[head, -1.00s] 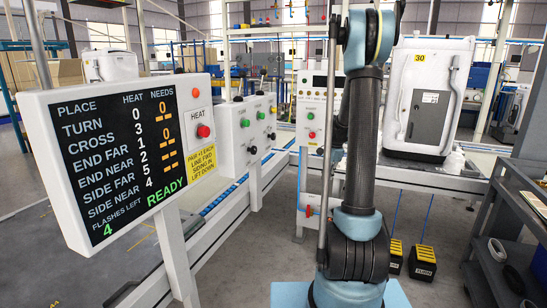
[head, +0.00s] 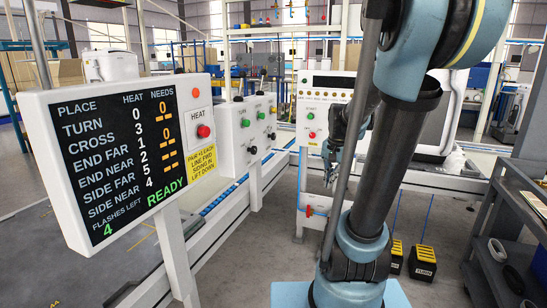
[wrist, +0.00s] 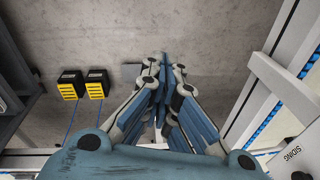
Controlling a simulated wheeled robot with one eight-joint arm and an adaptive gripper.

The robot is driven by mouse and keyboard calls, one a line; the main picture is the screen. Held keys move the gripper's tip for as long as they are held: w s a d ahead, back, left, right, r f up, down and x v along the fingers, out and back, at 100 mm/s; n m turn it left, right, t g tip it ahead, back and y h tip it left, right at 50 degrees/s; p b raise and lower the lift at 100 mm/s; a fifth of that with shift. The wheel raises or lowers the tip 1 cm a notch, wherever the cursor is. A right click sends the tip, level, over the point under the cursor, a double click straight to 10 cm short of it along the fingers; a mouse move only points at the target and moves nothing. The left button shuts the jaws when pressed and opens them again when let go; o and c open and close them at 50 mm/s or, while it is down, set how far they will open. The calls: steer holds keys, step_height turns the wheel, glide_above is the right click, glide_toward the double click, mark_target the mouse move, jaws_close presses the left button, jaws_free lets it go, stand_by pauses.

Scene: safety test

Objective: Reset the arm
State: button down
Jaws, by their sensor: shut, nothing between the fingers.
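My arm (head: 400,130) stands on its light blue base at the right of the middle in the head view, bent at the top. My gripper (head: 330,172) hangs beyond the arm, partly hidden by it, pointing down. In the wrist view my gripper (wrist: 165,62) has its blue-padded fingers drawn together, with nothing seen between them. Bare concrete floor lies beyond the fingertips.
A display board (head: 120,155) reading READY, with 4 flashes left, stands at left. Beside it are a red HEAT button (head: 203,131) and a control box (head: 246,130). A white machine (head: 450,100) is partly hidden behind my arm. Yellow-and-black pedals (head: 422,262) and a grey shelf (head: 510,235) are at right.

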steer(key=s+f+n, duration=0.3)
steer(key=s, duration=0.6)
steer(key=s+a+f+n, duration=0.1)
steer(key=s+f+n, duration=0.2)
steer(key=s, duration=0.6)
steer(key=shift+a+f+n+h, duration=0.2)
steer(key=shift+f+n+h, duration=0.1)
steer(key=shift+n, duration=0.2)
